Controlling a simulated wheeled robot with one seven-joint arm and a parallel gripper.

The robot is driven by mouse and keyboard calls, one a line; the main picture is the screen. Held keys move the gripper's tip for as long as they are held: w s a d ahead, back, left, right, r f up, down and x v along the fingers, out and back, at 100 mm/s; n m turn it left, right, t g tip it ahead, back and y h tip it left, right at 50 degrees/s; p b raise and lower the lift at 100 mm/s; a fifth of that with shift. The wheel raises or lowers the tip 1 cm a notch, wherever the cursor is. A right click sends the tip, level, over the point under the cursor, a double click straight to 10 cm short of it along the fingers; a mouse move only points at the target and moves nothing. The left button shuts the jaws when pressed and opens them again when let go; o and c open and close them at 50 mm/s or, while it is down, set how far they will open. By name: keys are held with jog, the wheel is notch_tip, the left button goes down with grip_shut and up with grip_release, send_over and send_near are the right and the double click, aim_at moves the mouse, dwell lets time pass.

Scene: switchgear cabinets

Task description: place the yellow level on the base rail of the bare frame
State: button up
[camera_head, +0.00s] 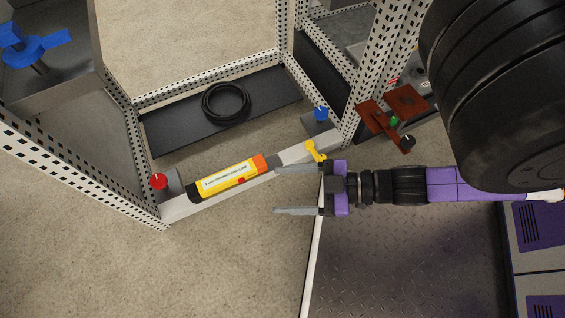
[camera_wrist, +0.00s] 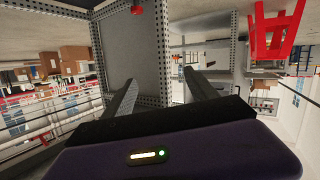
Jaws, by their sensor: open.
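The yellow level (camera_head: 228,179), a yellow bar with a printed label, an orange band and dark ends, lies along the pale front base rail (camera_head: 178,209) of the bare perforated frame (camera_head: 135,100). It appears to rest on the rail, roughly parallel to it. My gripper (camera_head: 282,190) is open and empty, to the right of the level, fingers pointing left; the upper fingertip is near the level's right end in the picture. In the wrist view my open gripper (camera_wrist: 160,82) has nothing between its fingers, and I cannot make out the level there.
A red knob (camera_head: 158,181) and a blue knob (camera_head: 321,113) stand near the rail's ends. A small yellow part (camera_head: 314,150) sits by the rail's right end. A black cable coil (camera_head: 226,102) lies on the dark rear plate (camera_head: 170,125). Bare floor (camera_head: 225,270) lies in front.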

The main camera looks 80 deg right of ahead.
jog(key=a+r+m+h, duration=0.2)
jog(key=a+r+m, duration=0.1)
jog(key=a+r, duration=0.2)
notch_tip(320, 180, up, 3)
jog(key=shift+f, duration=0.1)
notch_tip(320, 180, up, 37)
jog(key=p, duration=3.7)
jog(key=shift+r, duration=0.2)
